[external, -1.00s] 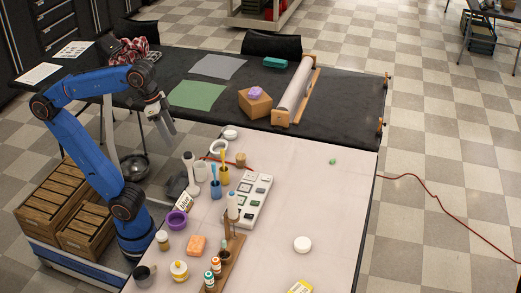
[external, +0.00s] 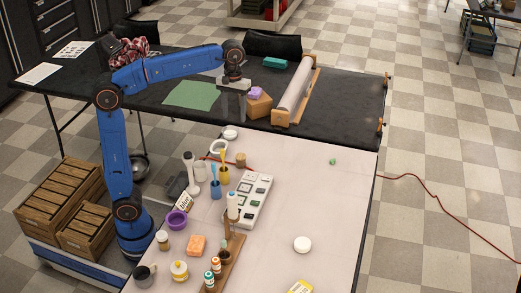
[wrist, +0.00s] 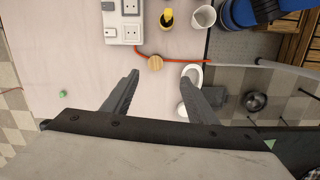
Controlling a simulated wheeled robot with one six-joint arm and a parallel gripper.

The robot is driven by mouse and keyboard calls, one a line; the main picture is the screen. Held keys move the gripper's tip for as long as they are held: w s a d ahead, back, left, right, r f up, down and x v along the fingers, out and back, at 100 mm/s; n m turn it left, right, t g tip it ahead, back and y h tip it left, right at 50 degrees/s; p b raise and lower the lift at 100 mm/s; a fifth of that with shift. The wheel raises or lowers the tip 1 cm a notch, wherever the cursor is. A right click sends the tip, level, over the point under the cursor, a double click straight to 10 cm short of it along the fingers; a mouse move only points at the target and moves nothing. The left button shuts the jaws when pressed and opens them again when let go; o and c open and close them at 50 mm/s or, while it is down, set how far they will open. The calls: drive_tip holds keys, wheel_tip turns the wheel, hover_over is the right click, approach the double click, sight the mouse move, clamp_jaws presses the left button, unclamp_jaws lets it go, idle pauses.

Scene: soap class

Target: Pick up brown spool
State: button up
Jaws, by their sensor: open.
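The brown spool (external: 241,159) is a small, round, wood-coloured piece. It stands on the white table near its far edge, beside a red cord. In the wrist view the spool (wrist: 155,63) shows its round top just beyond my open fingertips, roughly centred between them. My gripper (external: 240,112) points down above the far edge of the white table, higher than the spool and apart from it. In the wrist view my gripper (wrist: 161,76) is open with nothing between its fingers. The right finger partly covers a white ring (wrist: 197,70).
The power strip (external: 252,197), yellow cup (external: 224,175) and white cup (external: 200,172) stand near the spool. The white ring (external: 218,147) and white lid (external: 231,133) lie close by. A cardboard box (external: 258,107) sits behind. The table right of the spool is mostly clear.

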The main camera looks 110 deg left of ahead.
drive_tip(key=w+a+f+n, duration=0.1)
drive_tip(key=a, duration=0.3)
approach(241, 156)
drive_tip(key=f, duration=0.4)
drive_tip(key=shift+s+f, duration=0.35)
drive_tip(key=shift+w+d+f, duration=0.15)
drive_tip(key=shift+d+f, duration=0.05)
drive_tip(key=shift+f, duration=0.55)
drive_tip(key=shift+w+d+f, duration=0.1)
drive_tip(key=shift+d+f, duration=0.1)
drive_tip(key=shift+f, duration=0.55)
drive_tip(key=shift+w+d+f, duration=0.15)
drive_tip(key=shift+f, duration=1.3)
drive_tip(key=c, duration=1)
